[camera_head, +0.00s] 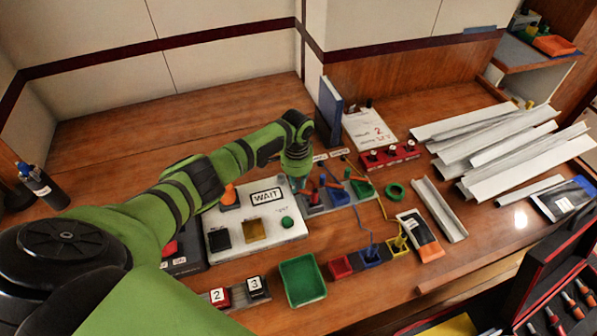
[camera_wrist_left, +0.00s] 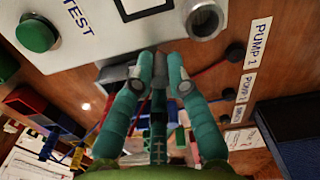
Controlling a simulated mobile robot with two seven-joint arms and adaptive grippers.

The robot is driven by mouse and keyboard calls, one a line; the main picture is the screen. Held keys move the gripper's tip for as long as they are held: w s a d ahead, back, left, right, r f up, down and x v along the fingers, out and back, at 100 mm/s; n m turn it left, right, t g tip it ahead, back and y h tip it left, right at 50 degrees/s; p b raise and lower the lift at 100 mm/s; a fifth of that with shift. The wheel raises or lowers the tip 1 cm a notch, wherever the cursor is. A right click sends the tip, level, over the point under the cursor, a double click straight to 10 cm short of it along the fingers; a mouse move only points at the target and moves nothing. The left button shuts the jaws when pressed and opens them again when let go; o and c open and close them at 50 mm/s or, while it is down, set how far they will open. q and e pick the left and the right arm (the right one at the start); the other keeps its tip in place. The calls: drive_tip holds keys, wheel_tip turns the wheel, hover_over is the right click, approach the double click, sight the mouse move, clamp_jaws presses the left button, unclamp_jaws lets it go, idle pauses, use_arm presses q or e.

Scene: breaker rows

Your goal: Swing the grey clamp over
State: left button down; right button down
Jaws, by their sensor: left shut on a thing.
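My left gripper (camera_head: 298,182) reaches down at the right edge of the white control box (camera_head: 290,236), beside the row of coloured terminals. In the left wrist view its teal fingers (camera_wrist_left: 160,62) are close together on a small dark grey part, which I take to be the grey clamp (camera_wrist_left: 117,74). The fingers hide most of this part, and its angle cannot be told. In the head view the arm and gripper cover it. My right gripper is in neither view.
Red, blue and green terminal blocks (camera_head: 338,196) with cables lie right of the gripper. A green tray (camera_head: 302,280) stands in front. A dark blue binder (camera_head: 329,108) stands behind the gripper. Metal channels (camera_head: 500,140) lie at the right. The table's back left is bare.

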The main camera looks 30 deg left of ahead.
use_arm(q)
drive_tip(key=shift+s+r+n+p, duration=0.1)
drive_tip(key=shift+s+n+p, duration=0.2)
drive_tip(key=shift+n+p, duration=0.65)
drive_tip(key=c, duration=1.2)
unclamp_jaws()
wheel_tip(320, 180, up, 12)
drive_tip(key=shift+f, duration=0.1)
drive_tip(key=shift+d, duration=0.1)
